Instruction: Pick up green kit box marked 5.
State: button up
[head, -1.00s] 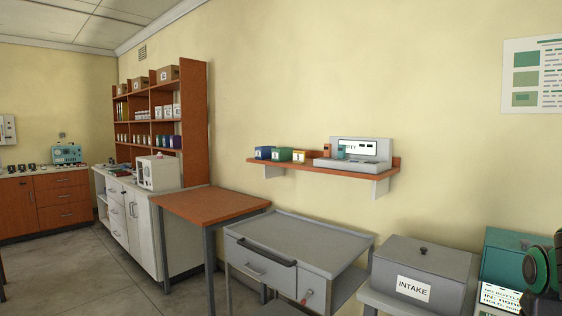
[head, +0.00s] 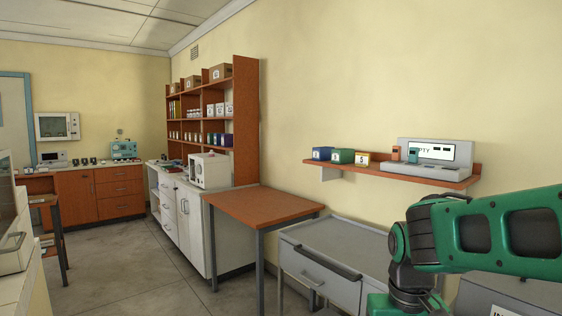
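A small green box (head: 342,156) with a white label sits on the orange wall shelf (head: 400,178). The mark on its label is too small to read surely. It stands between a blue box (head: 321,153) on its left and a yellow-orange box (head: 363,159) on its right. My green and black arm crosses the lower right of the head view, nearer to me than the shelf. My gripper does not show.
A grey device with a display (head: 432,152) fills the shelf's right part. Below stand a grey cart (head: 345,240) and an orange-topped table (head: 262,205). A tall bookcase (head: 246,120) holds cartons and bottles. Open floor (head: 140,285) lies at the left.

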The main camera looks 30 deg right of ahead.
aim_at(340, 156)
jog(key=u, duration=0.3)
jog(key=i, duration=2.25)
jog(key=z, duration=0.9)
jog(key=i, duration=0.5)
jog(key=z, duration=0.35)
